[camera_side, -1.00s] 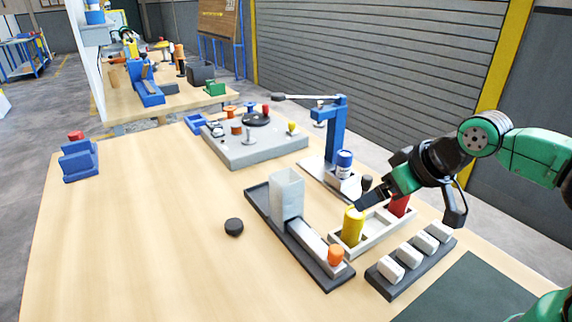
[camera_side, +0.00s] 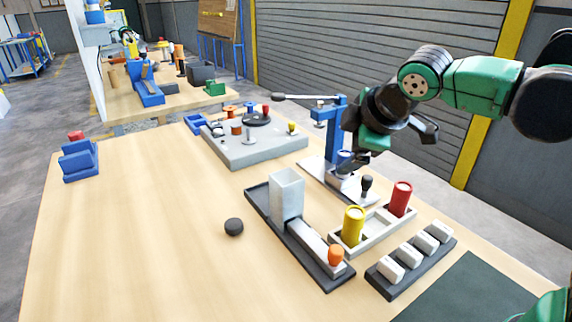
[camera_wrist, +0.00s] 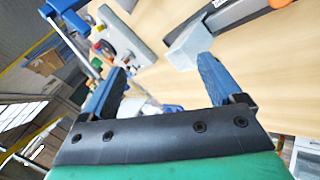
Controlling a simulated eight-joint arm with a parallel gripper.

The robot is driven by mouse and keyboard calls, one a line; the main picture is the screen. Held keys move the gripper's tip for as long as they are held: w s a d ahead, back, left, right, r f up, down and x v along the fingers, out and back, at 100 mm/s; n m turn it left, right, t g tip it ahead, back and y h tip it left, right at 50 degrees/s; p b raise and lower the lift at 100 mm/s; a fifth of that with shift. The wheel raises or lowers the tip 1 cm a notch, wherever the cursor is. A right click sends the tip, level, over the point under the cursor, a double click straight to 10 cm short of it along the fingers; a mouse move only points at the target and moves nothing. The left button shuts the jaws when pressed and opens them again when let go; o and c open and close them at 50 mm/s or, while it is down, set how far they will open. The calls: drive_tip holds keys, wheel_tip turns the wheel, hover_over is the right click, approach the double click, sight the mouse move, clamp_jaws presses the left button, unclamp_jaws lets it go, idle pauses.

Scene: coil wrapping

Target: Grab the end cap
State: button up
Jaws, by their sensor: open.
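A small dark round piece (camera_side: 233,227) lies alone on the wooden table, left of the white hopper; it may be the end cap, but I cannot tell for sure. The dark round piece is not clear in the wrist view.
The white hopper (camera_side: 287,195) stands on a dark rail with an orange piece (camera_side: 336,254) at its front. A yellow cylinder (camera_side: 353,226) and a red cylinder (camera_side: 401,198) stand in a pale tray. The blue stand (camera_side: 336,130) is close to my gripper.

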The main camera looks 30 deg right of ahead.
drive_tip(key=w+a+n+t+h, duration=0.1)
drive_tip(key=w+a+n+t, duration=0.1)
drive_tip(key=w+a+n, duration=0.75)
drive_tip(key=n+t, duration=0.3)
drive_tip(key=n, duration=1.1)
hover_over(233, 223)
drive_tip(key=s+a, duration=0.1)
drive_tip(key=s, duration=0.3)
wheel_tip(233, 223, down, 3)
drive_tip(key=shift+m, duration=0.25)
wheel_tip(233, 223, down, 15)
drive_tip(key=shift+d+r, duration=0.1)
drive_tip(key=shift+d, duration=0.05)
drive_tip(key=shift+f, duration=0.35)
drive_tip(key=shift+w+f, duration=0.2)
drive_tip(key=shift+w, duration=0.1)
drive_tip(key=x, duration=0.5)
drive_tip(key=shift+r, duration=0.1)
clamp_jaws()
